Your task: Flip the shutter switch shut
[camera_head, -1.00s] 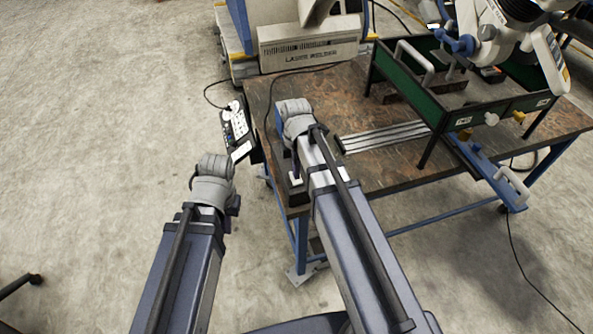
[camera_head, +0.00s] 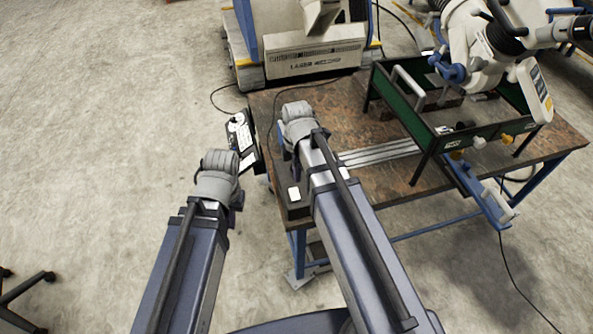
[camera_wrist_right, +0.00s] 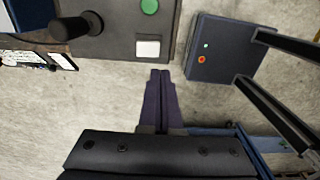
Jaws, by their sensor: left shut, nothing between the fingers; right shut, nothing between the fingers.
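A dark control box (camera_head: 297,208) sits at the table's near left corner, with a white square switch (camera_head: 294,194) on it. In the right wrist view, the white switch (camera_wrist_right: 148,48) is on a grey-brown panel beside a green button (camera_wrist_right: 149,6) and a black knob (camera_wrist_right: 77,26). I cannot tell which way the switch is set. My right gripper (camera_wrist_right: 160,72) is shut and empty, its purple fingertips just short of the switch in the picture, apart from it. My left gripper (camera_head: 236,202) is shut, mostly hidden by its wrist, left of the table.
A keypad panel (camera_head: 241,132) hangs at the table's left edge. A green-sided frame (camera_head: 399,100) stands on the table (camera_head: 340,104), under the white microscope arm (camera_head: 474,40). A dark box with green and orange lights (camera_wrist_right: 222,50) is near my right gripper.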

